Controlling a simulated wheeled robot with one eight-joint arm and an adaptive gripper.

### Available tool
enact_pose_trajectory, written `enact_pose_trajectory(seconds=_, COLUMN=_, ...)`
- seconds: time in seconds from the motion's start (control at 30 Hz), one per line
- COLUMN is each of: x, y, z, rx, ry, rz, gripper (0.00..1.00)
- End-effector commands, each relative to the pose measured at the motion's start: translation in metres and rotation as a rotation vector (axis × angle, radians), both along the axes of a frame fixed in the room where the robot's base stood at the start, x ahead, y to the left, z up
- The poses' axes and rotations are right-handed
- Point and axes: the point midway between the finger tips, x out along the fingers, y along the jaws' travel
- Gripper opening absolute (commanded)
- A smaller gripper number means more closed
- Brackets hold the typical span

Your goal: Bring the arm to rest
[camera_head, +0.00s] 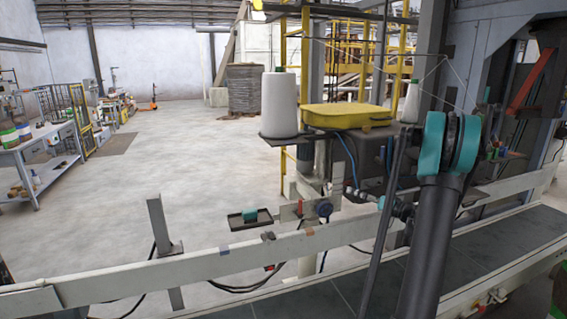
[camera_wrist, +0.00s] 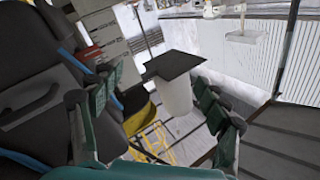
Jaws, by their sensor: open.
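My arm (camera_head: 430,245) rises at the right in the head view, a black link with teal joint rings, in front of the machine and over the conveyor. My gripper (camera_wrist: 158,78) shows in the wrist view, its two green-padded fingers spread well apart. I see nothing held between them. Beyond the fingers, a white thread cone (camera_wrist: 175,97) and its dark plate (camera_wrist: 174,66) appear upside down; I cannot tell how far away they are. In the head view I cannot make out the gripper clearly, as the arm covers that area.
The white cone (camera_head: 280,105) stands left of a yellow-topped machine head (camera_head: 347,115). A small dark tray (camera_head: 262,222) holds a teal block (camera_head: 249,214). The conveyor belt (camera_head: 480,255) and its pale rail (camera_head: 210,255) run across the front.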

Motion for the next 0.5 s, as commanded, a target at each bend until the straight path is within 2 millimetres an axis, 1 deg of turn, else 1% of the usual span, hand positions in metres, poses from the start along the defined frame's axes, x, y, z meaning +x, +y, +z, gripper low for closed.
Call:
enact_pose_trajectory(seconds=0.03, x=-0.01, y=0.023, z=-0.001, rx=-0.031, ry=0.065, rz=0.02, gripper=0.76)
enact_pose_trajectory(seconds=0.1, x=-0.025, y=0.05, z=-0.007, rx=-0.076, ry=0.16, rz=0.039, gripper=0.76)
enact_pose_trajectory(seconds=0.17, x=-0.04, y=0.069, z=-0.013, rx=-0.117, ry=0.24, rz=0.049, gripper=0.76)
enact_pose_trajectory(seconds=0.2, x=-0.05, y=0.082, z=-0.018, rx=-0.147, ry=0.291, rz=0.053, gripper=0.76)
enact_pose_trajectory(seconds=0.27, x=-0.068, y=0.098, z=-0.025, rx=-0.191, ry=0.367, rz=0.055, gripper=0.76)
enact_pose_trajectory(seconds=0.3, x=-0.08, y=0.108, z=-0.031, rx=-0.221, ry=0.414, rz=0.053, gripper=0.76)
enact_pose_trajectory(seconds=0.37, x=-0.1, y=0.121, z=-0.039, rx=-0.268, ry=0.484, rz=0.048, gripper=0.76)
enact_pose_trajectory(seconds=0.4, x=-0.114, y=0.128, z=-0.045, rx=-0.3, ry=0.529, rz=0.042, gripper=0.76)
enact_pose_trajectory(seconds=0.47, x=-0.136, y=0.136, z=-0.053, rx=-0.35, ry=0.592, rz=0.027, gripper=0.76)
enact_pose_trajectory(seconds=0.5, x=-0.15, y=0.141, z=-0.059, rx=-0.382, ry=0.631, rz=0.014, gripper=0.76)
